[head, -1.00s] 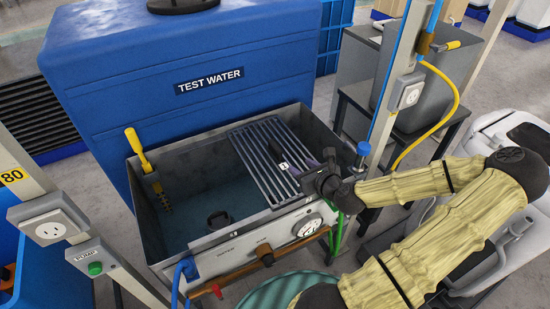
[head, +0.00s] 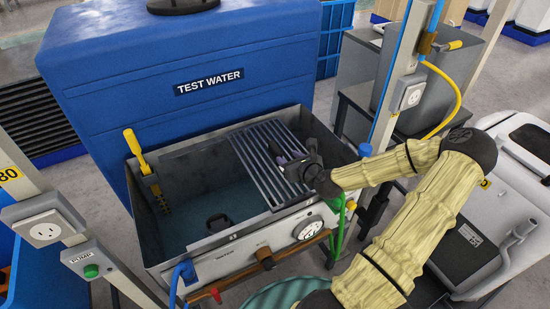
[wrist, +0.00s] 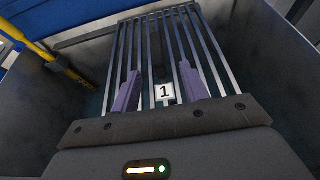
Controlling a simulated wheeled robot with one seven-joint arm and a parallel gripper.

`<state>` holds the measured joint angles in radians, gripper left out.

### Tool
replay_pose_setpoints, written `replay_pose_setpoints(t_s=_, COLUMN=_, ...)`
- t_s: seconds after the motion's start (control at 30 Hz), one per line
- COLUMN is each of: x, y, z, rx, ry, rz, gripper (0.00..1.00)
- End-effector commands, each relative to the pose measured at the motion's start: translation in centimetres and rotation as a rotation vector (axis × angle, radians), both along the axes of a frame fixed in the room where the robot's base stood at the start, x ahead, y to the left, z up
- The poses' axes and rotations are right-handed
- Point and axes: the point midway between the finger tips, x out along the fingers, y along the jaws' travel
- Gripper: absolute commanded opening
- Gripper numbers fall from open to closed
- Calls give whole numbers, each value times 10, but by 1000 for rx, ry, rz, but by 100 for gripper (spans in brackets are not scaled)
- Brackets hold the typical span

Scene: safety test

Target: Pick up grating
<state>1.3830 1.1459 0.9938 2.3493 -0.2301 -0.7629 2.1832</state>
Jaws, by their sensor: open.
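The grating (head: 258,158) is a rack of parallel dark grey bars lying across the top of a metal tank (head: 163,250), toward its right side. My gripper (head: 276,158) is above the grating's right part. I cannot tell whether the fingertips touch the bars.
A blue "TEST WATER" tank (head: 120,90) stands behind. A yellow-handled tool (head: 136,145) hangs at the metal tank's left inner wall. A dark handled object (head: 219,222) is in its open left part. A post (head: 398,75) with a yellow hose rises at right.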

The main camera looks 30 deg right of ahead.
Motion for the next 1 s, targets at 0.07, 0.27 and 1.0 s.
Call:
replay_pose_setpoints(t_s=0.07, x=13, y=1, z=-6, rx=-1, ry=0, rz=2, gripper=45)
replay_pose_setpoints(t_s=0.27, x=30, y=1, z=-13, rx=0, ry=1, rz=0, gripper=45)
replay_pose_setpoints(t_s=1.0, x=75, y=8, z=-32, rx=-1, ry=1, rz=1, gripper=45)
